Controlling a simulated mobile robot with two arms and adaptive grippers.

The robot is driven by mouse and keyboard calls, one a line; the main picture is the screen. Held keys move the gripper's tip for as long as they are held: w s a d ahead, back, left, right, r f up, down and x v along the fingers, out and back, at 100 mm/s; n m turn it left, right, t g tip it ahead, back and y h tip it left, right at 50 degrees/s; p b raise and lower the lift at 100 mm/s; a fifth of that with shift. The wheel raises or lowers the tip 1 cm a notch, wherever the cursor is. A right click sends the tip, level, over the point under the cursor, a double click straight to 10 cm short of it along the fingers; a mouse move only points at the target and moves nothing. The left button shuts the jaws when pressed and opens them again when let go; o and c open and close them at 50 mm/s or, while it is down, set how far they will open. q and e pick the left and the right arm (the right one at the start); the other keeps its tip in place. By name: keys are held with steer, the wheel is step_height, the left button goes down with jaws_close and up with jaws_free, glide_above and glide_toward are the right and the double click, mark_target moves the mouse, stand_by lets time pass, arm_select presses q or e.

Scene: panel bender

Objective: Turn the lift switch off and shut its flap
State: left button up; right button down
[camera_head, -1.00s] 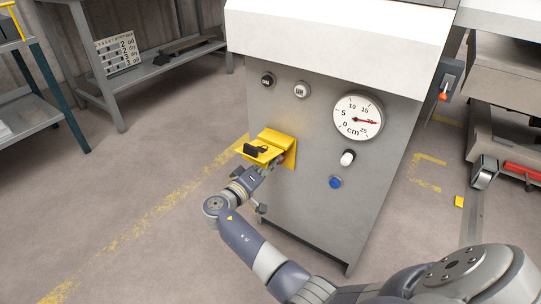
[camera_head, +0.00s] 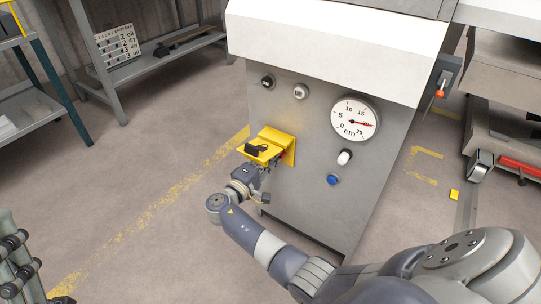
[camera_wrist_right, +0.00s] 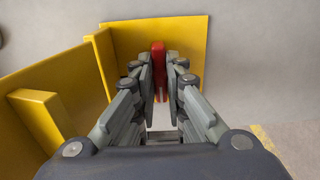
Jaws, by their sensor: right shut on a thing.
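The red lift switch (camera_wrist_right: 158,57) stands out from a yellow backing plate (camera_wrist_right: 190,35) in the right wrist view. My right gripper (camera_wrist_right: 160,88) has its two fingers closed around the switch. The yellow flap (camera_head: 260,150) sticks out from the machine front, open, above my right gripper (camera_head: 272,165) in the head view. The flap also fills the left of the wrist view (camera_wrist_right: 70,85).
A shelf (camera_head: 150,60) stands at the left. The floor left of the machine is clear.

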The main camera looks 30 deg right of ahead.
stand_by(0.4)
steer(key=c, duration=1.6)
jaws_free()
steer(key=shift+c, duration=0.2)
steer(key=v, duration=1.2)
